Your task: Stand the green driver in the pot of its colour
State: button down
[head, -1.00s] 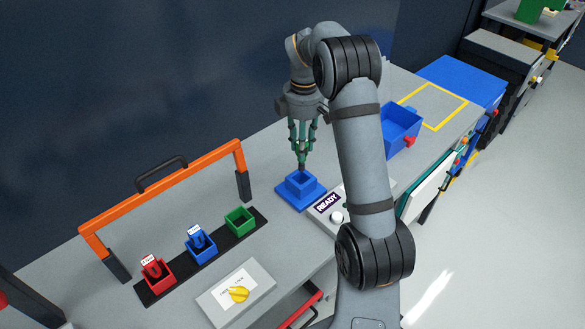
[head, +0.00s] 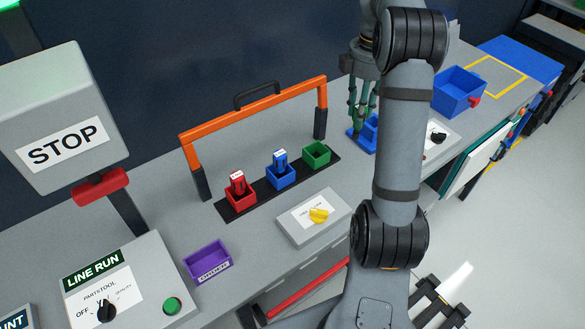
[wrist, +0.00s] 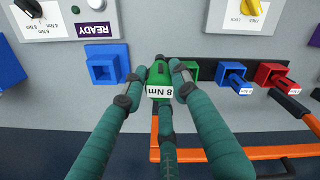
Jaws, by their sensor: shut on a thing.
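The driver lies between the blue socket block (wrist: 103,68) and the green pot (wrist: 193,73) in that view. In the head view my gripper (head: 362,112) is over the socket block (head: 362,134), partly hidden by my arm; the driver cannot be made out there. The green pot (head: 316,155) looks empty and ends a black strip, right of the pots below.
The blue pot (head: 281,178) and red pot (head: 241,197) hold drivers of their colours. An orange frame (head: 255,108) arches behind the strip. A grey box with a yellow knob (head: 318,215) stands in front. A purple tray (head: 208,262) lies front left.

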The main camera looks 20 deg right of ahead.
jog(key=shift+w+f, duration=0.1)
jog(key=shift+f, duration=0.2)
jog(key=shift+n, duration=0.3)
jog(key=shift+w+a+f+p, duration=0.3)
jog(key=shift+w+a+f, duration=0.65)
jog(key=shift+a+f, duration=0.65)
jog(key=shift+w+a+f+p, duration=0.25)
jog(key=shift+w+a+f, duration=0.85)
jog(key=shift+f, duration=0.9)
jog(key=shift+w+a+f+p, duration=0.3)
jog(key=shift+w+a+f, duration=0.55)
jog(key=shift+a+f, duration=0.8)
jog(key=shift+d+f, duration=0.1)
jog(key=shift+f, duration=0.05)
jog(key=shift+f, duration=0.1)
jog(key=c, duration=1.4)
grip_release()
jog(key=shift+o, duration=0.2)
